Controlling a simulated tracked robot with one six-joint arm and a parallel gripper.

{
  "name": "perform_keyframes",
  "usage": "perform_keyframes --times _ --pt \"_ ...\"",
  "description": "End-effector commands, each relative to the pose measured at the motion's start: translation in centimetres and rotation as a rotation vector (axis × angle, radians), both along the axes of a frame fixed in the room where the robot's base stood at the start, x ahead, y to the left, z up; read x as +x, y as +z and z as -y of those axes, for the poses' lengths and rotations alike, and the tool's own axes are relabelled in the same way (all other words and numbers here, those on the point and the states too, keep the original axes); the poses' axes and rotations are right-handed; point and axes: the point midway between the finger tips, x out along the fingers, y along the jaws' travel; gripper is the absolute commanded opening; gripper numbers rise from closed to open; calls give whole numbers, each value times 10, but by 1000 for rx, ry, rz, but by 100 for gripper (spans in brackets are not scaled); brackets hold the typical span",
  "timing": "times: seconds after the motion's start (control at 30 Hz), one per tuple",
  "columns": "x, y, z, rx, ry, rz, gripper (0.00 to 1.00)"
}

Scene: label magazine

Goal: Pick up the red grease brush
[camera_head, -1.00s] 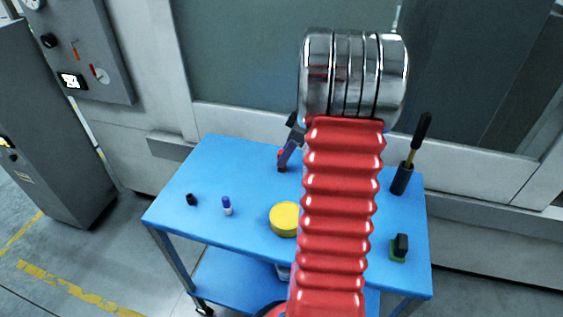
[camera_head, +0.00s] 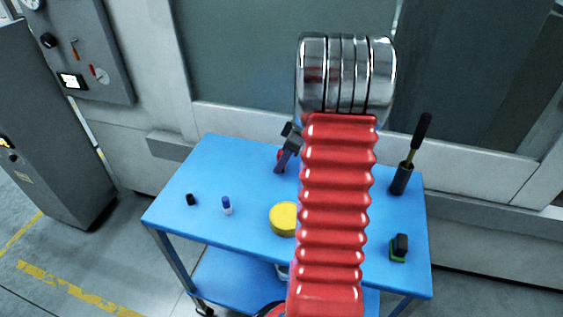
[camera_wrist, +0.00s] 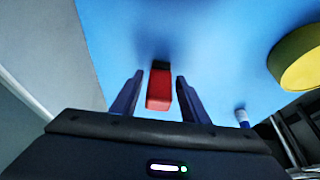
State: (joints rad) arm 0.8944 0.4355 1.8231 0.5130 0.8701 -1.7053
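The red grease brush (camera_wrist: 158,90) lies on the blue table, a red block with a dark end, in the wrist view. In the head view only a small red part (camera_head: 280,155) shows beside my gripper. My gripper (camera_wrist: 160,76) is open, with one dark finger on each side of the brush and gaps visible between. I cannot tell how far above the table the fingertips are. In the head view my gripper (camera_head: 281,165) is at the table's back, partly hidden by my red arm sleeve.
On the blue table (camera_head: 190,222) are a yellow round tin (camera_head: 283,219), a blue-and-white bottle (camera_head: 227,206), a small black piece (camera_head: 191,200), a black-and-green block (camera_head: 399,248) and a dark cup (camera_head: 401,180) with a black-handled tool. A machine wall stands behind.

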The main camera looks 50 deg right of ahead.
Motion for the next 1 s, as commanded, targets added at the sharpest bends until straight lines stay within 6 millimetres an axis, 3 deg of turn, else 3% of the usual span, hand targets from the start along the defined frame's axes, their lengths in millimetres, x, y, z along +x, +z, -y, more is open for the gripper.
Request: perform_keyframes --times 0.5,0.8,1.0 --pt "0 0 0 0 0 0 4" --pt "0 2 0 -1 1 1 4" --pt "1 21 0 -2 1 1 4"
